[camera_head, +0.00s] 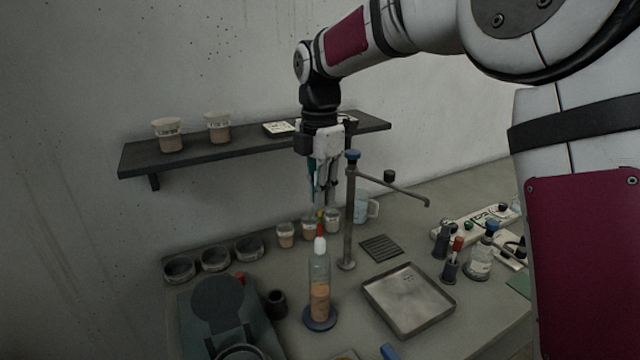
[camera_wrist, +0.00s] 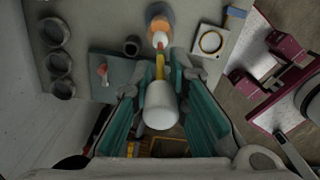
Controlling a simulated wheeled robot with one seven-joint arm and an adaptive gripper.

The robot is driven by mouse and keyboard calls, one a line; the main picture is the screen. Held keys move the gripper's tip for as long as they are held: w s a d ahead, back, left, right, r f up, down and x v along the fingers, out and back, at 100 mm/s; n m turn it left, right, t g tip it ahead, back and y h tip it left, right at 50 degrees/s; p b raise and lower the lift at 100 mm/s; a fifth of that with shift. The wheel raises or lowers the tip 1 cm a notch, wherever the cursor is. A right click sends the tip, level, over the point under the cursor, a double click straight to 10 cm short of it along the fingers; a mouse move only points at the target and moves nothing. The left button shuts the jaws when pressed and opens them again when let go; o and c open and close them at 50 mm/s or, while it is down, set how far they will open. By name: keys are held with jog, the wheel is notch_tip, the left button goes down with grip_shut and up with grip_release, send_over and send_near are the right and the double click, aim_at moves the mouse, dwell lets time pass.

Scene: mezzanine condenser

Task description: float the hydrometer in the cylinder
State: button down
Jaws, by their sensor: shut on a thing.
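My gripper (camera_head: 322,196) is shut on the hydrometer (camera_head: 320,242), which hangs upright below the fingers with yellow, red and white parts showing. In the wrist view, the hydrometer (camera_wrist: 162,106) shows as a pale, thick near end between the teal finger pads, with a yellow stem beyond. The clear cylinder (camera_head: 319,272) stands upright on a blue round base and holds orange liquid in its lower part. The hydrometer's white lower end is in line with the cylinder's mouth. I cannot tell whether it is just above the rim or slightly inside. The cylinder also shows in the wrist view (camera_wrist: 159,18).
A tall tap (camera_head: 349,215) stands close right of the cylinder. A metal tray (camera_head: 408,300) lies to the right, a dark green device (camera_head: 215,320) to the left. Several small cups (camera_head: 285,234) stand behind. A wall shelf (camera_head: 255,144) is behind my gripper.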

aim_at(322, 255)
jog(key=shift+f+b, duration=1)
jog(key=shift+f, duration=6.35)
jog(key=shift+s+d+f, duration=0.1)
jog(key=shift+s+f, duration=0.05)
jog(key=shift+f, duration=0.4)
jog(key=shift+s+d+f, duration=0.1)
jog(key=shift+s+f, duration=0.05)
jog(key=shift+f, duration=0.35)
jog(key=shift+b, duration=0.3)
jog(key=c, duration=1.6)
grip_release()
jog(key=shift+f, duration=0.1)
jog(key=o, duration=0.3)
jog(key=shift+w+a+f, duration=0.1)
jog(key=shift+w+f, duration=0.1)
jog(key=shift+w, duration=0.15)
jog(key=shift+s+r, duration=0.1)
jog(key=shift+c, duration=0.9)
jog(key=shift+r, duration=0.2)
